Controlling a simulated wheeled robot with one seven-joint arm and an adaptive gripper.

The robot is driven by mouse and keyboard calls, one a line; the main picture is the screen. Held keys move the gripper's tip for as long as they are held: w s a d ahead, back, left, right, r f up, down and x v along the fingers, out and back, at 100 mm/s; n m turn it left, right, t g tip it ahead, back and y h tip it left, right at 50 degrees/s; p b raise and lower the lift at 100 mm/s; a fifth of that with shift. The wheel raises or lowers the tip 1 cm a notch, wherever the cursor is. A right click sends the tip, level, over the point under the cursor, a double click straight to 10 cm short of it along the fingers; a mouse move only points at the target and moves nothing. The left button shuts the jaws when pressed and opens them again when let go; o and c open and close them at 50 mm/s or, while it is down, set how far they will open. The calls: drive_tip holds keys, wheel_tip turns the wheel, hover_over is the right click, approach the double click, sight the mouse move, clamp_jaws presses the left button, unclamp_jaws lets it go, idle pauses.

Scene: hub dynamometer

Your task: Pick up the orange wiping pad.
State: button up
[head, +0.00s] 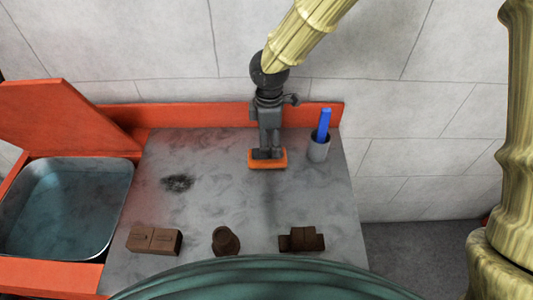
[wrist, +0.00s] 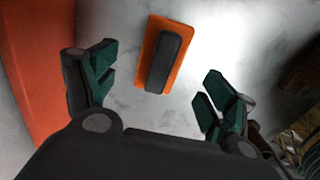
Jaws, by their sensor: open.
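The orange wiping pad (head: 282,164) lies on the grey worktop toward its back edge in the head view. My gripper (head: 267,150) is pointed down just over it and hides part of it. In the wrist view the pad (wrist: 149,77) shows as an orange plate with a raised dark grip block (wrist: 164,63) on top. It lies beyond my open fingers (wrist: 155,90), roughly between them and a little toward the left one. The fingers are apart and empty. I see no clear contact with the pad.
A grey cup (head: 318,149) holding a blue item (head: 324,124) stands right of the pad. An orange back rail (head: 190,115) runs behind. Brown blocks (head: 153,240), (head: 301,239) and a brown round part (head: 226,240) sit in front. A metal basin (head: 65,205) is left; a dark smudge (head: 177,183) marks the worktop.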

sight(254, 161)
drive_tip(key=shift+s+f+p, duration=0.2)
drive_tip(key=shift+f+p, duration=0.2)
drive_tip(key=shift+f, duration=0.6)
drive_tip(key=shift+a+f+p, duration=0.2)
drive_tip(key=shift+f+p, duration=0.25)
drive_tip(key=shift+f, duration=1.55)
drive_tip(key=shift+c, duration=0.4)
drive_tip(key=c, duration=1)
